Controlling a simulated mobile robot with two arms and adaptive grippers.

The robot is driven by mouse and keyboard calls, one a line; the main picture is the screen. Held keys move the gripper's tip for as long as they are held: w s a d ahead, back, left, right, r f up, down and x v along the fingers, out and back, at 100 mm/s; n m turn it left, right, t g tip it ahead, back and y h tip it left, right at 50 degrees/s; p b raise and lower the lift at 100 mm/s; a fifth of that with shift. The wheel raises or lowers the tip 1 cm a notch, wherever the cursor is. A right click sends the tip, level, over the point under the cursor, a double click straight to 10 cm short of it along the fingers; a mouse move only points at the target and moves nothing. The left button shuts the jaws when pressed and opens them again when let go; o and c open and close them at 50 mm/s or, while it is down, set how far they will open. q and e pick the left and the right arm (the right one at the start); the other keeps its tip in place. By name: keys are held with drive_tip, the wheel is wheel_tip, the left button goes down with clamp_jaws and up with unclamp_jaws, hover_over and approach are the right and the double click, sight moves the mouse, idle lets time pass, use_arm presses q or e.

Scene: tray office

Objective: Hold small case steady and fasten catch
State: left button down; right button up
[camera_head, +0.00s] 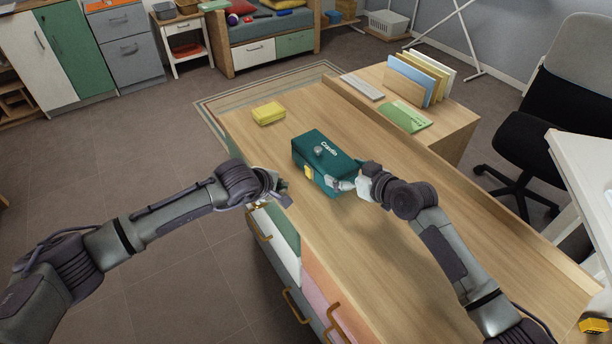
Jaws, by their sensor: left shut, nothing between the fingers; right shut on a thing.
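The small teal case (312,150) stands on the wooden desk, its lid seemingly down, with white lettering and a grey knob on top. A yellow catch (308,173) shows on its near left side; whether it is fastened is too small to tell. My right gripper (345,185) is at the case's near right side, shut on the case, and its fingers partly hide that side. My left gripper (282,192) is shut and empty, left of the case and apart from it, by the desk's left edge.
A yellow box (268,113) lies on the desk behind the case. A raised shelf at the right holds upright folders (415,80), a green booklet (405,117) and a keyboard-like grey item (362,87). The desk (375,260) is clear in front.

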use_arm(q)
drive_tip(key=shift+s+a, duration=0.25)
drive_tip(key=shift+a, duration=0.05)
use_arm(e)
drive_tip(key=o, duration=1.1)
